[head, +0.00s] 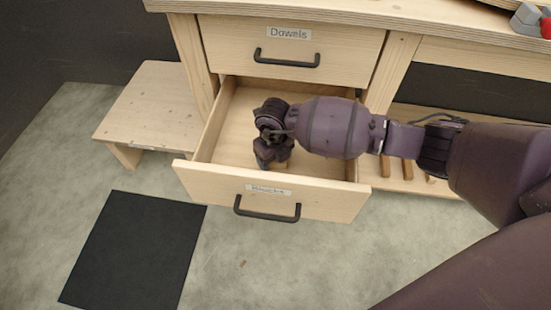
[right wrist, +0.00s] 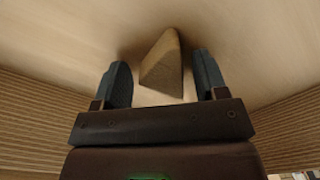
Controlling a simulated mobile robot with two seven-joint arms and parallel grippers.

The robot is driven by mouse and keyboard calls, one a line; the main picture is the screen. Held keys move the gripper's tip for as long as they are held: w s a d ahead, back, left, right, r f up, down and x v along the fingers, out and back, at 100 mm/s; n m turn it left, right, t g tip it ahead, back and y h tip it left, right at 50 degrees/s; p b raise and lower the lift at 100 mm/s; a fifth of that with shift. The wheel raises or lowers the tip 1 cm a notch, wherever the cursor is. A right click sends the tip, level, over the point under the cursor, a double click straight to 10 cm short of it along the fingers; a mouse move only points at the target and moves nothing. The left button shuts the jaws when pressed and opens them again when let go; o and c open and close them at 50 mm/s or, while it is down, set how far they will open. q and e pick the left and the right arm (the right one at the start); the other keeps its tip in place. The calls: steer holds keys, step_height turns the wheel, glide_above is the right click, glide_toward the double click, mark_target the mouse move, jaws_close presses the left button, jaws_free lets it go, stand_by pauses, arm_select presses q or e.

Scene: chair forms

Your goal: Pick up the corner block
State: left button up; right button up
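The corner block (right wrist: 164,62) is a small triangular wooden piece on the floor of the open lower drawer (head: 225,150). In the right wrist view it lies between and just beyond the two fingertips, apart from both. My right gripper (right wrist: 163,78) is open, with a dark finger on each side. In the head view my right gripper (head: 272,155) points down inside the drawer. A little of the block (head: 281,165) shows beside the fingers there; the rest is hidden by the hand. My left gripper is not in view.
The shut upper drawer, labelled Dowels (head: 289,33), is just behind my arm. The lower drawer's front (head: 270,195) and side walls surround the hand. A wooden step (head: 150,105) stands to the left, and a black mat (head: 135,250) lies on the floor.

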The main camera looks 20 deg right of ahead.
steer(key=c, duration=0.8)
